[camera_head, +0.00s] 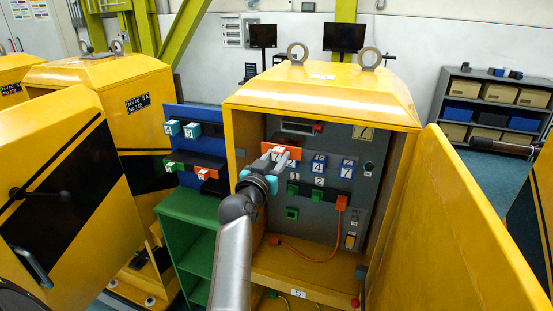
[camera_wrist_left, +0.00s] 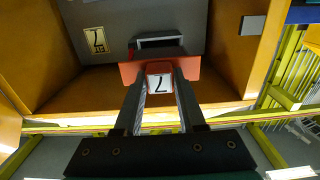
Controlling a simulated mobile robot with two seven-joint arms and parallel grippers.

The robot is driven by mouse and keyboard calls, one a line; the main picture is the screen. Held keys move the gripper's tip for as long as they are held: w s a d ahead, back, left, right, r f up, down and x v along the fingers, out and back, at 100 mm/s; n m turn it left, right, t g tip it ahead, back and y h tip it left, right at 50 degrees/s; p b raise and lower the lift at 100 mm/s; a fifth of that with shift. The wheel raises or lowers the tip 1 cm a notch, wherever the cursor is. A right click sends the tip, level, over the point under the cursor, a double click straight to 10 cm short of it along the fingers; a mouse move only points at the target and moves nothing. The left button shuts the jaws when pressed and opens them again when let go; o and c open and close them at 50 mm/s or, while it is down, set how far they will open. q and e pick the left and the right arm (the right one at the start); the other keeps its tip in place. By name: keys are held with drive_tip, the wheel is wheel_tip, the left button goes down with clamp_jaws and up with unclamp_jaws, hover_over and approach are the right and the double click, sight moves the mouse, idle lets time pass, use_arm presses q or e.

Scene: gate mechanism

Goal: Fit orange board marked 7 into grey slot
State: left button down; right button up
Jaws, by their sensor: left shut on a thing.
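The orange board marked 7 (camera_head: 287,153) is in my left gripper (camera_head: 273,165), in front of the open cabinet. In the left wrist view the fingers (camera_wrist_left: 160,88) are shut on the white-labelled block of the board (camera_wrist_left: 129,72), and its wide orange plate faces the panel. The grey slot (camera_head: 297,128), a framed dark opening, is just above the board in the head view. The slot (camera_wrist_left: 158,42) is just beyond the orange plate in the wrist view, partly hidden by it. The board looks outside the slot; I cannot tell whether they touch. My right gripper is not in view.
The yellow cabinet (camera_head: 322,94) has side walls around the panel and an open door (camera_head: 450,215) at the right. Blue numbered boards (camera_head: 346,168) sit right of my gripper. An orange cable (camera_head: 335,232) hangs below. A blue rack (camera_head: 186,112) stands at the left.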

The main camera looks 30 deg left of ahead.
sight(286, 141)
use_arm(q)
drive_tip(key=shift+w+a, duration=0.1)
drive_tip(key=shift+w, duration=0.3)
drive_tip(key=shift+b+x, duration=0.6)
drive_tip(key=shift+x, duration=0.3)
drive_tip(key=shift+b+x, duration=0.35)
drive_tip(key=shift+x, duration=0.45)
drive_tip(key=shift+w+a, duration=0.1)
drive_tip(key=shift+w, duration=0.25)
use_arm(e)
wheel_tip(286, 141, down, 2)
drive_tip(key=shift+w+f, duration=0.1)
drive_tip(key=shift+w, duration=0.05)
use_arm(q)
drive_tip(key=shift+w, duration=0.3)
drive_tip(key=shift+s+r, duration=0.1)
drive_tip(key=shift+s, duration=0.05)
drive_tip(key=shift+b+x, duration=0.6)
drive_tip(key=shift+x, duration=0.6)
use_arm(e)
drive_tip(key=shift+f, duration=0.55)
